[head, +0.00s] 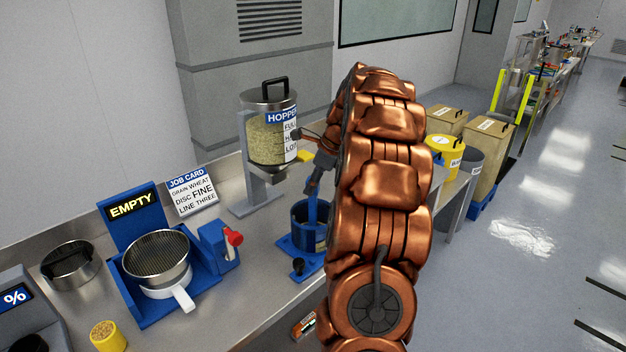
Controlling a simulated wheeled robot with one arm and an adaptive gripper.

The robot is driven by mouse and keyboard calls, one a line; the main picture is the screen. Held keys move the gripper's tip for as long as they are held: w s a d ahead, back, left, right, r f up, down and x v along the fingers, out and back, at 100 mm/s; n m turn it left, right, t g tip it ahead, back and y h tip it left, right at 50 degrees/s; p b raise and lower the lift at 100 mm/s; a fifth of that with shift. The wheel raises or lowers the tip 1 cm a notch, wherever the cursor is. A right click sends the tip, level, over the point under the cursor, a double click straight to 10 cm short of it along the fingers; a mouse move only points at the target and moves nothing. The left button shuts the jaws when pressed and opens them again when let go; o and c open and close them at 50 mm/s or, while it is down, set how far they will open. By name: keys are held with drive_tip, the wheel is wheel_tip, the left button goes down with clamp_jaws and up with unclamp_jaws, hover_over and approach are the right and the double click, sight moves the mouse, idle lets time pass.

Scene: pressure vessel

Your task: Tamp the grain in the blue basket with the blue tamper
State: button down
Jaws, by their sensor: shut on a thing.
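The blue basket (300,232) stands on a blue base on the metal bench, below and right of the hopper. The blue tamper (312,207) is upright, with its lower part inside the basket. My gripper (315,186) is shut on the tamper's upper part, above the basket. My copper arm reaches in from the right and covers the basket's right side. The grain inside the basket and the tamper's lower end are hidden, so I cannot tell whether they touch.
The grain-filled hopper (266,130) stands close behind my gripper. A sieve (156,256) in a blue stand, a red-knobbed blue block (217,245), a job card (191,192) and a yellow pot (107,336) are to the left. The bench's front edge is near the basket.

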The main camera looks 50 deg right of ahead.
drive_tip(key=shift+f, duration=0.25)
drive_tip(key=shift+r+p, duration=0.85)
drive_tip(key=shift+r, duration=0.7)
drive_tip(key=shift+r+p, duration=0.85)
drive_tip(key=shift+r, duration=0.35)
wheel_tip(320, 180, up, 7)
drive_tip(key=shift+f, duration=0.2)
